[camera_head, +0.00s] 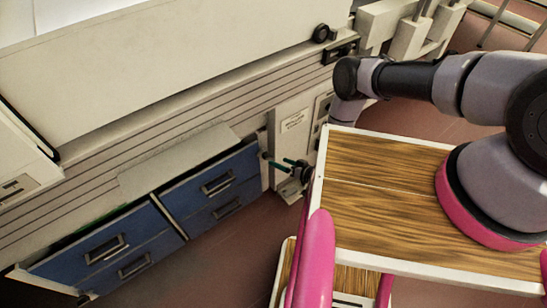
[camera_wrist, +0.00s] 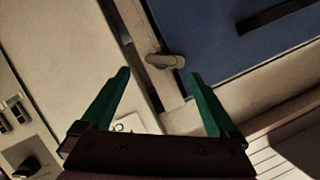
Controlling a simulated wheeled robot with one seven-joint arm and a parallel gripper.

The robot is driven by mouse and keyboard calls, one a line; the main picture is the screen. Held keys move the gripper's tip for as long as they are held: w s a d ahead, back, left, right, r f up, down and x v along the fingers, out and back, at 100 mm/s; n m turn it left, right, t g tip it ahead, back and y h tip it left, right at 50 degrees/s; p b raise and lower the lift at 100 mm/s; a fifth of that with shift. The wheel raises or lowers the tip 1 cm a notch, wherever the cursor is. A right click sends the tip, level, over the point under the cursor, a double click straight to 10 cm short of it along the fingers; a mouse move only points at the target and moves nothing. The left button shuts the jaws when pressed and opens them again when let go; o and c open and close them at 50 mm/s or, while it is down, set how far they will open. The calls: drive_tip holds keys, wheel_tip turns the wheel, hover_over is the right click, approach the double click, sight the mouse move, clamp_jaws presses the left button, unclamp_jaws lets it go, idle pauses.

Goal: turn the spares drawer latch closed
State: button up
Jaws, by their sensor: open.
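A small grey-beige latch (camera_wrist: 165,61) shows in the wrist view at the edge of a blue drawer front (camera_wrist: 225,45). It is a short bar lying nearly level in the picture, across the border between the blue front and the pale frame strip. My gripper (camera_wrist: 159,74) is open, with its two green fingers apart and nothing between them. The latch appears just beyond the fingertips, between their lines; contact cannot be told. In the head view my gripper (camera_head: 274,159) is beside the right end of the upper right blue drawer (camera_head: 212,187); the latch cannot be made out there.
More blue drawers with handles, such as the left one (camera_head: 105,248), stand along the low cabinet. A labelled pale panel (camera_head: 292,122) is right of the drawers. A wood-topped table (camera_head: 385,215) fills the right foreground. Reddish floor (camera_head: 225,250) is clear before the drawers.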

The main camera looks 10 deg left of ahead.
sight(270, 158)
drive_tip(key=x, duration=0.6)
drive_tip(key=shift+a, duration=0.2)
drive_tip(key=shift+c, duration=0.3)
drive_tip(key=c, duration=1.3)
drive_tip(key=shift+s+a+n+t+h, duration=0.1)
drive_tip(key=shift+n+t+h, duration=0.9)
drive_tip(key=shift+n, duration=1)
